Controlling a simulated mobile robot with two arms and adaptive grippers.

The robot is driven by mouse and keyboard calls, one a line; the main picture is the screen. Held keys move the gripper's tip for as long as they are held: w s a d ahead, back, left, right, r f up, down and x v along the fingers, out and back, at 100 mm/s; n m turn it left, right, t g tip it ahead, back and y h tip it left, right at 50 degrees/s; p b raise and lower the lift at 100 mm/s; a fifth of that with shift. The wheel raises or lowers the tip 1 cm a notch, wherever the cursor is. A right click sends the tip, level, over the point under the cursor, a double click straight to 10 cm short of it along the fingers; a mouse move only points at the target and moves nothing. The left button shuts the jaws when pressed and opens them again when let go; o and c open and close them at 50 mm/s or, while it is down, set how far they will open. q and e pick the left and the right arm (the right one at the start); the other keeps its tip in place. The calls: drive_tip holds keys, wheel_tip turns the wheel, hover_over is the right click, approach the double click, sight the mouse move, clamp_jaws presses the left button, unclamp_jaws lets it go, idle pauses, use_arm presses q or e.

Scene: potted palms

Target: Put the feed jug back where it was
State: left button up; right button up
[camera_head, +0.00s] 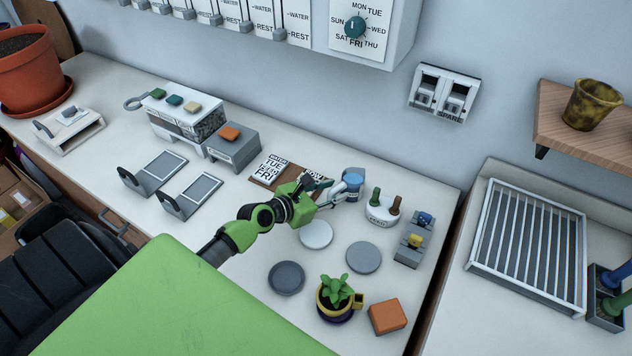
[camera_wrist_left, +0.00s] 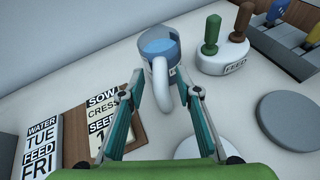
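The jug (camera_head: 352,181) is a clear bluish cup with a white handle and stands upright near the back of the counter. In the left wrist view the jug (camera_wrist_left: 160,42) holds blue liquid, and its handle points toward me. My left gripper (camera_head: 325,194) is at the handle side of the jug. In the wrist view its fingers (camera_wrist_left: 160,78) are apart, one on each side of the handle, with gaps showing. Three round pads lie in front: white (camera_head: 316,234), light grey (camera_head: 363,257) and dark grey (camera_head: 286,278). My right gripper is out of view.
A round white FEED holder (camera_head: 381,211) with green and brown handles stands close right of the jug. A grey block (camera_head: 414,240) with coloured knobs is beyond it. A potted plant (camera_head: 336,297) and an orange block (camera_head: 387,316) stand in front. Date boards (camera_head: 287,175) lie left.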

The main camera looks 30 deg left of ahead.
use_arm(q)
drive_tip(key=v, duration=1.1)
